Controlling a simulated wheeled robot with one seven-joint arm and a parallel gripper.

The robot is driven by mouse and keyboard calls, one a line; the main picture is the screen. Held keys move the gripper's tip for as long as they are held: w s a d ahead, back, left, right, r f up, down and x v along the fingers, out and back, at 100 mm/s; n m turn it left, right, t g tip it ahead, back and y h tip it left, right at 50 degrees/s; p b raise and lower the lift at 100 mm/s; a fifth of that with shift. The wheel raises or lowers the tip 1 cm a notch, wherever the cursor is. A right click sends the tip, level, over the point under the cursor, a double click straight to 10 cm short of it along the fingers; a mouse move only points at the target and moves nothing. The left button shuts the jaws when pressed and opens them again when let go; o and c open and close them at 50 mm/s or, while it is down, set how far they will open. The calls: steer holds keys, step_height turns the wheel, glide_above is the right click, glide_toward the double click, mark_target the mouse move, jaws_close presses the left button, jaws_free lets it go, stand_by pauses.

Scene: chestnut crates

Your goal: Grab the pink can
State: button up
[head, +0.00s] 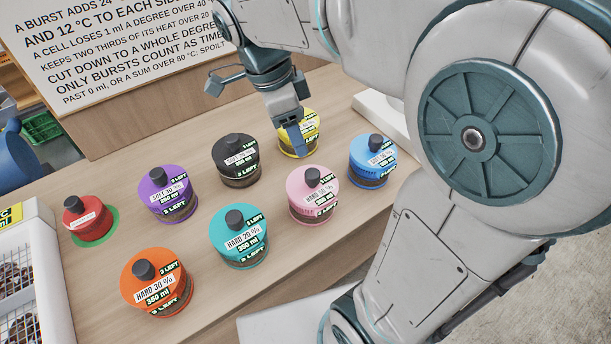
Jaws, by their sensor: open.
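The pink can (313,195) stands upright on the wooden table, right of the middle of the head view. It has a dark knob on top and a white and black label. My gripper (292,140) hangs from the arm above the table, just behind and left of the pink can, in front of the yellow can (312,119). It holds nothing that I can see and is apart from the pink can. Its jaws are open, though only one finger shows clearly.
Near the pink can stand a blue can (372,161), a teal can (239,238) and a black can (236,160). Purple (168,194), orange (156,283) and red (88,219) cans stand further left. A white crate (38,262) is at the left edge. A printed sign (130,50) stands behind.

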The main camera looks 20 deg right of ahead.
mark_target(312, 173)
steer(key=d+f+m, duration=0.1)
steer(key=f, duration=0.3)
steer(key=d+f+m+b, duration=0.1)
steer(key=f+m, duration=0.1)
steer(key=f, duration=0.2)
steer(key=d+f+m+h, duration=0.1)
steer(key=f, duration=0.3)
steer(key=shift+s+d+f+m+g, duration=0.15)
steer(key=shift+s+f+m+g, duration=0.15)
steer(key=shift+f+m, duration=0.1)
steer(key=shift+r, duration=0.1)
jaws_close()
